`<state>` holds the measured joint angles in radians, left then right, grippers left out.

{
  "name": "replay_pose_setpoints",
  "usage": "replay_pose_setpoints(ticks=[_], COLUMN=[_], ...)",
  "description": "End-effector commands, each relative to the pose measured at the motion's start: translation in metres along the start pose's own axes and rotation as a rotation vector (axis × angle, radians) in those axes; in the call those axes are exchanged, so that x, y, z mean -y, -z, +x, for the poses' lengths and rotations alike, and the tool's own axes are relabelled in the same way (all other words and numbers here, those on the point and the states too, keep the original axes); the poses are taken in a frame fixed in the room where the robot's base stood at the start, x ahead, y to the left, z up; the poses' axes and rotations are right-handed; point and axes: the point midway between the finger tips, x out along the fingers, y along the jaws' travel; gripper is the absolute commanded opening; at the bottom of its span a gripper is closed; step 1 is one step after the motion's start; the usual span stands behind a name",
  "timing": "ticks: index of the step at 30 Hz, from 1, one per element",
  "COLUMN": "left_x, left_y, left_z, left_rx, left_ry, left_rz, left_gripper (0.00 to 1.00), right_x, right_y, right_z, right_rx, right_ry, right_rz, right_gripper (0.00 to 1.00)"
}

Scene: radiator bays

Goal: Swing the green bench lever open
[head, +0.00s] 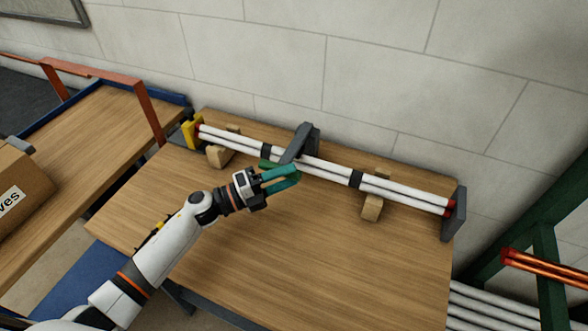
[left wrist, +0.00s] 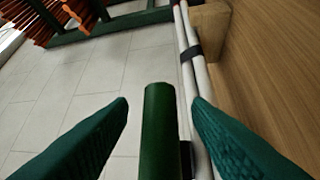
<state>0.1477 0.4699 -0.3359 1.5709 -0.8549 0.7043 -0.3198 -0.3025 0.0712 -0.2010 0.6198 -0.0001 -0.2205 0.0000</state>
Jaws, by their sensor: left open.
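The green bench lever (left wrist: 161,130) shows in the left wrist view as a dark green round bar between my left fingers, with a gap on each side. In the head view a bit of its green (head: 267,164) shows beside my fingers, and the rest is hard to make out behind them. My left gripper (head: 292,174) is open, with its two teal fingers at the lever, next to the dark grey clamp (head: 302,140). White pipes (head: 330,167) with black bands lie along the back of the wooden bench (head: 290,245). My right gripper is in neither view.
Wooden blocks (head: 372,207) support the pipes. A yellow piece (head: 189,133) is at their left end and a grey end stop (head: 455,214) at their right. A cart (head: 95,118) with an orange handle stands left, a green rack (head: 548,262) right. The bench front is clear.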

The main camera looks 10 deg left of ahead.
Motion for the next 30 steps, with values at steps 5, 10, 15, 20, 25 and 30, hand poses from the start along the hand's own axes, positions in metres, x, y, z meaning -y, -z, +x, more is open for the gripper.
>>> replay_pose_setpoints(ticks=[5, 10, 15, 20, 25, 30], left_x=[0.000, 0.000, 0.000, 0.000, 0.000, 0.000], left_y=[0.000, 0.000, 0.000, 0.000, 0.000, 0.000], left_z=[0.020, 0.025, 0.025, 0.024, 0.024, 0.024], left_rx=[-0.002, -0.001, -0.002, -0.002, -0.002, -0.002], left_ry=[0.000, 0.000, 0.000, 0.000, 0.000, 0.001], left_rz=[-0.001, -0.001, -0.001, -0.001, -0.001, -0.002], left_gripper=[0.45, 0.45, 0.45, 0.24, 0.00, 0.00], right_x=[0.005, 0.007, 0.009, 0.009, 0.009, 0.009], right_y=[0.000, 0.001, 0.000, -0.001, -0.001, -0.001], right_z=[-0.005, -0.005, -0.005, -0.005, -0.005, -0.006], right_rx=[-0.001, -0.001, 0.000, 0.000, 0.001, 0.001], right_ry=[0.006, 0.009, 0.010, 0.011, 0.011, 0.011], right_rz=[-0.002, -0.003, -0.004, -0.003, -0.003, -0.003], right_gripper=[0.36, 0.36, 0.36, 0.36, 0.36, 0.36])
